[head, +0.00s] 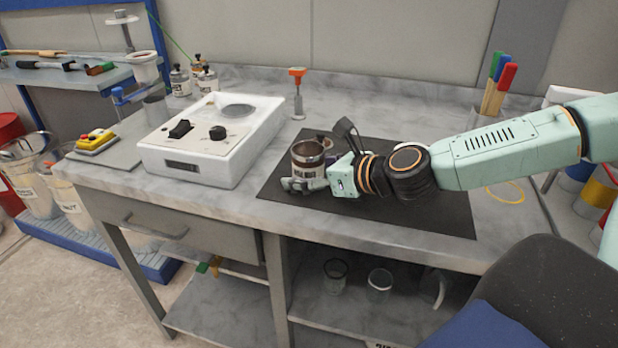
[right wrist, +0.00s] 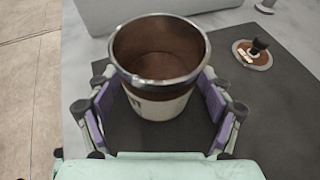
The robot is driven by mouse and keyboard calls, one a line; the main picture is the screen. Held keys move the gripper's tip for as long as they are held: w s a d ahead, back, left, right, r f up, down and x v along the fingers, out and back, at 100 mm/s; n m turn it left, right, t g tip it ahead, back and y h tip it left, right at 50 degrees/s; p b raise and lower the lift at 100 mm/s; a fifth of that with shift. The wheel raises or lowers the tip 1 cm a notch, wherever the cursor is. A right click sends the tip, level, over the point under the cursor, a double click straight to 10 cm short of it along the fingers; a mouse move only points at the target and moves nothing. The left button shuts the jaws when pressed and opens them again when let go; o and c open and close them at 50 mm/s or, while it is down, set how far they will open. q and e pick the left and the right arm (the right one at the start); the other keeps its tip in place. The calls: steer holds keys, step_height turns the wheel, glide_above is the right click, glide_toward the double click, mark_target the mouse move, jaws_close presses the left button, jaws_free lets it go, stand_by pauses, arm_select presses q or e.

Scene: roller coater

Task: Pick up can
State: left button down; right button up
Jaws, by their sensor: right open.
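The can (head: 308,158) stands upright on the dark mat on the workbench in the head view. It is open at the top, with a metal rim, brown inside and a pale label. In the right wrist view the can (right wrist: 158,65) sits between the two fingers of my right gripper (right wrist: 160,105). The right gripper (head: 305,184) is open, with a finger on each side of the can. A small gap shows beside the can's lower wall; whether a finger touches it is hard to tell. My left gripper is not in view.
A round brown lid with a black knob (right wrist: 252,54) lies on the mat (head: 430,208) behind the can. A white hotplate-like device (head: 212,140) stands to the left. An orange-topped tool (head: 297,93) stands behind. Brushes (head: 497,85) stand at the back right.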

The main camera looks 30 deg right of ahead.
steer(key=shift+w+a, duration=0.1)
steer(key=shift+a, duration=0.05)
steer(key=shift+c, duration=0.4)
steer(key=c, duration=1.3)
steer(key=shift+r, duration=0.15)
step_height(320, 180, up, 10)
steer(key=p, duration=0.9)
